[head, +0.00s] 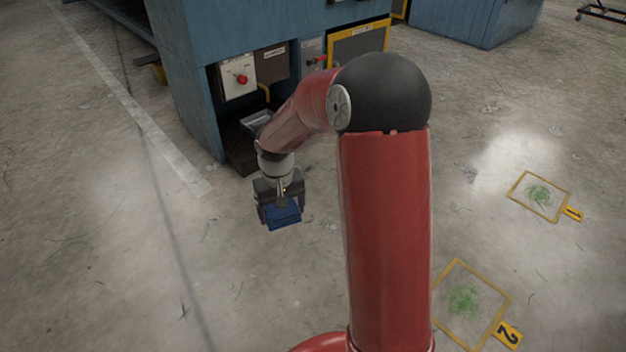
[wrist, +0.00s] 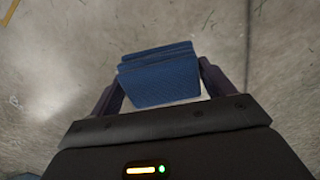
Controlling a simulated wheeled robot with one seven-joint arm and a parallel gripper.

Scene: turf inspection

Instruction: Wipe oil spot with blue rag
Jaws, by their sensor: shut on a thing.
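My gripper (head: 279,207) is shut on the blue rag (head: 284,216), which is a folded dark blue block between the two fingers. The rag also shows in the wrist view (wrist: 160,78), with my gripper (wrist: 158,88) on both its sides. The gripper holds it in front of the blue workbench; its height above the floor is hard to tell. I cannot make out an oil spot for sure. Two green speckled patches lie on the floor at the right, one in a far yellow frame (head: 516,196) and one in a near yellow frame (head: 503,318).
The blue workbench (head: 190,75) stands behind my gripper, with a panel with a red knob (head: 238,81) and an open lower bay. A yellow number 2 tag (head: 508,335) is at the near frame. A blue cabinet (head: 470,22) is at the back. The concrete floor at left is clear.

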